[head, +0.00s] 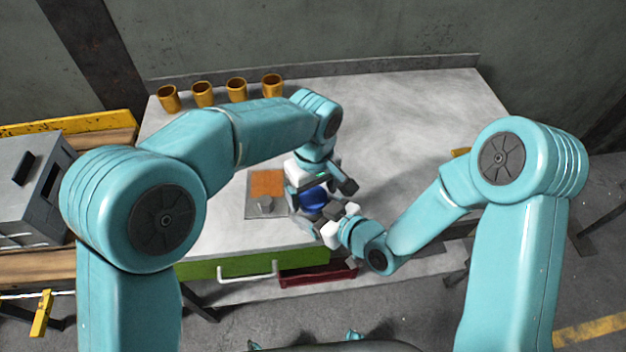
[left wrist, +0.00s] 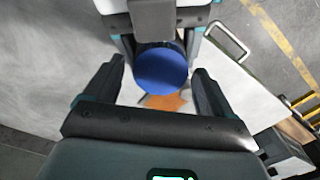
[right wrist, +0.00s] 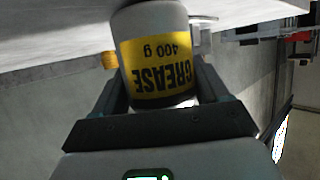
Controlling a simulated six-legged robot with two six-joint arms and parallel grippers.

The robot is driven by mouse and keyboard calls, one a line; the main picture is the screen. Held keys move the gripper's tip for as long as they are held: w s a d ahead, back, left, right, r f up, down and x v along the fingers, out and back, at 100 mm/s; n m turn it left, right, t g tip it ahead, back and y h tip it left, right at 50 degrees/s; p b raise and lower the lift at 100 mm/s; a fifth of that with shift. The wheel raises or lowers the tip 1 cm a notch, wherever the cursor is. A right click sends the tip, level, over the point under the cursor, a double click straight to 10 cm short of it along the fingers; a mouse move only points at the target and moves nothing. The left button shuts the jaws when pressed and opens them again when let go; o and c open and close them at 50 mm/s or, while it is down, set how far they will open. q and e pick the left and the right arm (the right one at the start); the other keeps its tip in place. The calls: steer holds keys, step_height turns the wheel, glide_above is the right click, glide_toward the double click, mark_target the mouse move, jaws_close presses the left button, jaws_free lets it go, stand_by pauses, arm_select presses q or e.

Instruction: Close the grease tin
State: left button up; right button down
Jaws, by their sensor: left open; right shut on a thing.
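The grease tin (right wrist: 155,50) is white with a yellow label and stands between the right gripper's fingers in the right wrist view. The right gripper (right wrist: 172,92) is shut on it; the label text appears upside down. The blue lid (left wrist: 160,70) shows as a round disc over the tin in the left wrist view, and also in the head view (head: 313,196). I cannot tell whether it is fully seated. The left gripper (left wrist: 160,78) is open, with one finger on each side of the lid and visible gaps. In the head view the grippers partly hide the tin.
A grey plate with an orange pad (head: 267,182) and a small grey piece (head: 265,204) lies left of the grippers. Several brass-coloured cups (head: 236,90) line the table's back edge. A green drawer front (head: 200,270) with a white handle is at the front.

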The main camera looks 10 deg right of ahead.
arm_select(q)
steer(key=shift+f, duration=0.1)
steer(key=c, duration=1.1)
steer(key=m, duration=0.3)
steer(key=o, duration=1.2)
steer(key=shift+r, duration=2.25)
steer(key=shift+c, duration=0.5)
